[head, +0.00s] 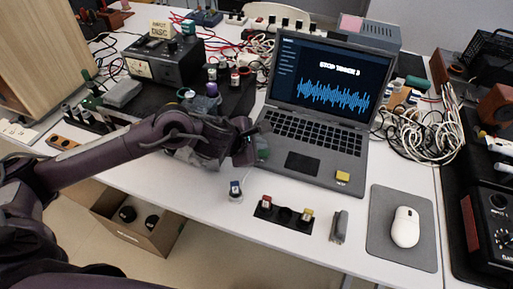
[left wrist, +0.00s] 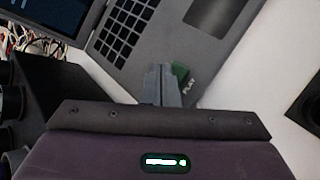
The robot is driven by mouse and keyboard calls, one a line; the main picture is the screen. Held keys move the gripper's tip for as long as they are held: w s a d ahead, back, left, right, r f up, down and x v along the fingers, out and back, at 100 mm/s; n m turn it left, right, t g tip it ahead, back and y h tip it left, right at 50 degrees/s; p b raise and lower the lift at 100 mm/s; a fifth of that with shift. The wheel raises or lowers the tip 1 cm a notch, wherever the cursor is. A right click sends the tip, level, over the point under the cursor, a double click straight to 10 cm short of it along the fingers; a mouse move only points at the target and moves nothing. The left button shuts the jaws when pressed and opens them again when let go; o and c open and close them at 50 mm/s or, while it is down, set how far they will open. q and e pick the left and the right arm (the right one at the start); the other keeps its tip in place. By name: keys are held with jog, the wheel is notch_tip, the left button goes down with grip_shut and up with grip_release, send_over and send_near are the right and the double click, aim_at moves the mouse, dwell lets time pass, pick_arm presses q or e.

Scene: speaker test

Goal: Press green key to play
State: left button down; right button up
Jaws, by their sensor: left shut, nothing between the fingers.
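The laptop (head: 318,110) stands open on the white table, its screen showing a blue waveform. The green key (head: 263,153) sits at the left front corner of the laptop's palm rest, partly hidden by my left gripper (head: 258,135). In the left wrist view the green key (left wrist: 180,72) shows beside the word PLAY, partly behind the closed fingers of my left gripper (left wrist: 160,72). The fingers are shut and empty, right over or beside the key. I cannot tell whether they touch it. My right gripper is not in view.
A yellow key (head: 342,177) sits at the laptop's right front. In front are a small blue-topped button (head: 235,190), a black switch strip (head: 284,215) and a grey object (head: 339,226). A white mouse (head: 405,228) lies on a grey mat (head: 383,250). Cables (head: 425,130) crowd the right.

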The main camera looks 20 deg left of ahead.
aim_at(266, 153)
pick_arm(q)
notch_tip(266, 153, down, 2)
jog(key=shift+f, duration=0.1)
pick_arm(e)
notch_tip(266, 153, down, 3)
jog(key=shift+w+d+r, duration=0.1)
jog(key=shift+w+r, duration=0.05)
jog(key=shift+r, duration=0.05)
pick_arm(q)
jog(key=shift+d+r+p, duration=0.1)
jog(key=shift+r+p, duration=0.3)
jog(key=shift+r, duration=0.05)
jog(key=r+p, duration=0.1)
jog(key=d+r+p, duration=0.1)
jog(key=w+r+p, duration=0.1)
jog(key=shift+w+d+r, duration=0.1)
jog(key=shift+d+r, duration=0.15)
jog(key=shift+r, duration=0.15)
jog(key=shift+d+r+p, duration=0.1)
jog(key=shift+r+p, duration=0.2)
jog(key=shift+r, duration=0.3)
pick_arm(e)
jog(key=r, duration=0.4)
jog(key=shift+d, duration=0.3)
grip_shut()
